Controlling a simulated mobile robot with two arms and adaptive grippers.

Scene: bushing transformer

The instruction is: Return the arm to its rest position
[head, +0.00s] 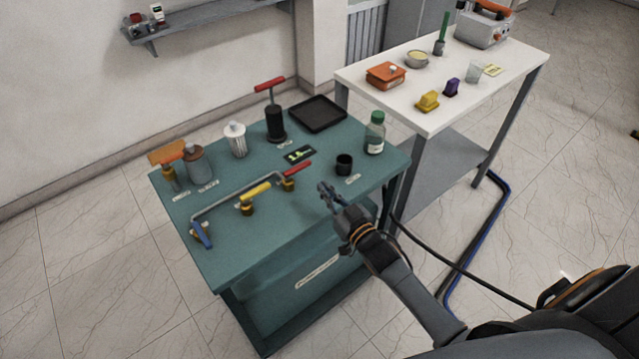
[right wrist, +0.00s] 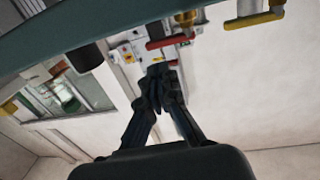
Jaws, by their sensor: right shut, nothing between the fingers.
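My right gripper (head: 328,192) is over the front right part of the green table (head: 235,250) in the head view, near the black cup. Its fingers are shut and hold nothing. In the right wrist view the shut fingers (right wrist: 157,90) point toward a pale wall panel, with the table's edge across the top of the picture. My right arm reaches in from the lower right. My left gripper is not in the head view.
On the table are a black cup (head: 344,164), a green-capped bottle (head: 375,133), a black tray (head: 318,114) and a pipe with a yellow-handled valve (head: 250,198). A white table (head: 440,110) with several items stands behind at the right. Floor at the left is clear.

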